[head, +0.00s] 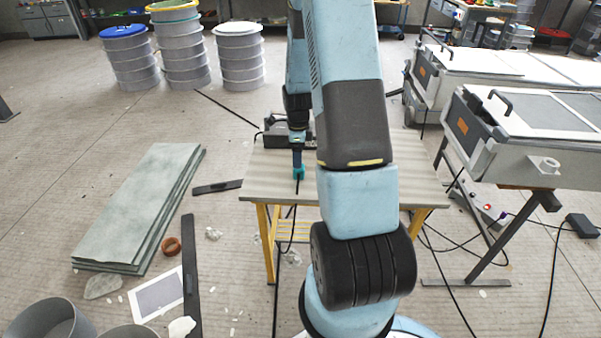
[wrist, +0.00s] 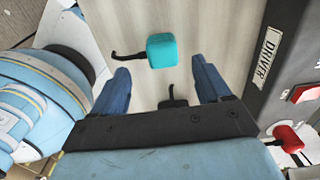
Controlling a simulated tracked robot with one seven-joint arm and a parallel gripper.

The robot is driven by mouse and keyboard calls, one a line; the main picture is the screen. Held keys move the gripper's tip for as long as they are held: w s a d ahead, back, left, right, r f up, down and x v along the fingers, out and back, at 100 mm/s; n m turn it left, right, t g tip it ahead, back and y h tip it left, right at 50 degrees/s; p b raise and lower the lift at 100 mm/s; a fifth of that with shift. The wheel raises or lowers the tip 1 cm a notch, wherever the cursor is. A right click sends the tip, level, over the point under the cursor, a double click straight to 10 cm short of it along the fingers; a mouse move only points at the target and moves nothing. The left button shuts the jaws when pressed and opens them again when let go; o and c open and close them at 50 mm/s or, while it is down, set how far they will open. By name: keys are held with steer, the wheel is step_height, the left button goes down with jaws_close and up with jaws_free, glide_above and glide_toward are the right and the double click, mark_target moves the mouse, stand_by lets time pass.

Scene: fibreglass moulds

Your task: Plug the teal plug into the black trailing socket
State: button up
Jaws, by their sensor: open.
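The teal plug (wrist: 161,50) lies on the table, with a short black lead curving off its left side. It also shows in the head view (head: 299,173), right below my gripper. My gripper (wrist: 160,68) is open and empty, pointing down. Its blue fingers are apart, with the plug between and just beyond the fingertips in the wrist view. A small black piece (wrist: 173,100) lies between the fingers, partly hidden by the gripper body. I cannot tell whether it is the black trailing socket.
A grey box labelled DRIVER (wrist: 262,65) stands close to the right finger, with a red switch (wrist: 305,92) and a red connector (wrist: 288,138). The table (head: 270,185) is otherwise mostly clear. Black cables hang at its front. A black block (head: 582,226) lies on the right.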

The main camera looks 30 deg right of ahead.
mark_target(299, 172)
steer(key=shift+f, duration=0.85)
steer(key=shift+f, duration=0.1)
steer(key=shift+d+f, duration=0.2)
steer(key=shift+f, duration=2.3)
steer(key=shift+c, duration=0.3)
steer(key=c, duration=0.9)
